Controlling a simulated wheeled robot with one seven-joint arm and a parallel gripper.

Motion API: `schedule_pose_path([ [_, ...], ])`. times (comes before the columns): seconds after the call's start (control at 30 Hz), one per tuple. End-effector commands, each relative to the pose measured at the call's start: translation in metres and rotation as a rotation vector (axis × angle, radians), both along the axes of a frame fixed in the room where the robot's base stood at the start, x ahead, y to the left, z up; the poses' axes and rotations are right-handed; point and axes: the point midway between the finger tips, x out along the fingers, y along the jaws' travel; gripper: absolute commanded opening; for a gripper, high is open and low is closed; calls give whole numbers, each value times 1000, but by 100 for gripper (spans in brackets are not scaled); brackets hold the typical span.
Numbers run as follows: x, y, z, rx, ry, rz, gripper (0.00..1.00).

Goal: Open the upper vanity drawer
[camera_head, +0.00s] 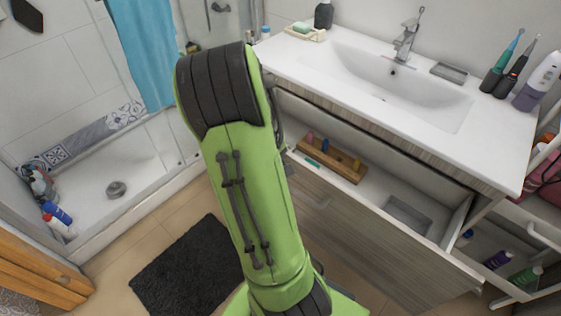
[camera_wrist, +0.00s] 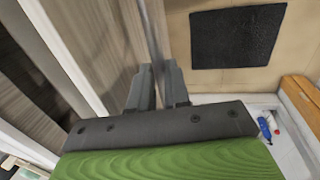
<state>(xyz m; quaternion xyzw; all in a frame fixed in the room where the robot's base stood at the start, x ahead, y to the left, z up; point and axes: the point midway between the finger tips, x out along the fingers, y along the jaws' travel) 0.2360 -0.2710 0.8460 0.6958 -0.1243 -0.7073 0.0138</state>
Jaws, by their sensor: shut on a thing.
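The upper vanity drawer (camera_head: 372,188) is pulled out below the white sink counter, and its inside shows in the camera_head view. In it are a wooden organizer (camera_head: 345,168) with small colored items and a grey tray (camera_head: 408,214). In the camera_wrist view my gripper (camera_wrist: 158,72) is shut on a thin metal handle bar (camera_wrist: 150,32) that runs between its fingers. The grey-brown wood front (camera_wrist: 85,45) is beside the bar on the left. My green arm hides the drawer's left part and my gripper in the camera_head view.
The white sink (camera_head: 395,85) is above the drawer. An open side cart (camera_head: 515,255) with bottles stands close at the right. A dark mat (camera_head: 188,268) lies on the tiled floor, and a shower tray (camera_head: 120,190) is at the left. Some floor around the mat is clear.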

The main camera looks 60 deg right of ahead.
Motion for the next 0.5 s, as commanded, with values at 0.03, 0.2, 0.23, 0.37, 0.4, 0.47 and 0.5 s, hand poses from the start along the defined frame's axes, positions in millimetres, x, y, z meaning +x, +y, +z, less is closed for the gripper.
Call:
schedule_pose_path([
  [0.03, 1, 7, 0, 2, -1, 4, 0],
  [0.2, 4, 25, 0, 0, -1, 2, 0],
  [0.23, 5, 28, 0, 0, -1, 2, 0],
  [0.37, 6, 35, 0, -1, -1, 1, 0],
  [0.4, 6, 37, 0, -1, -1, 0, 0],
  [0.47, 6, 39, 0, -1, -1, 0, 0],
  [0.5, 6, 40, 0, -1, -1, 0, 0],
])
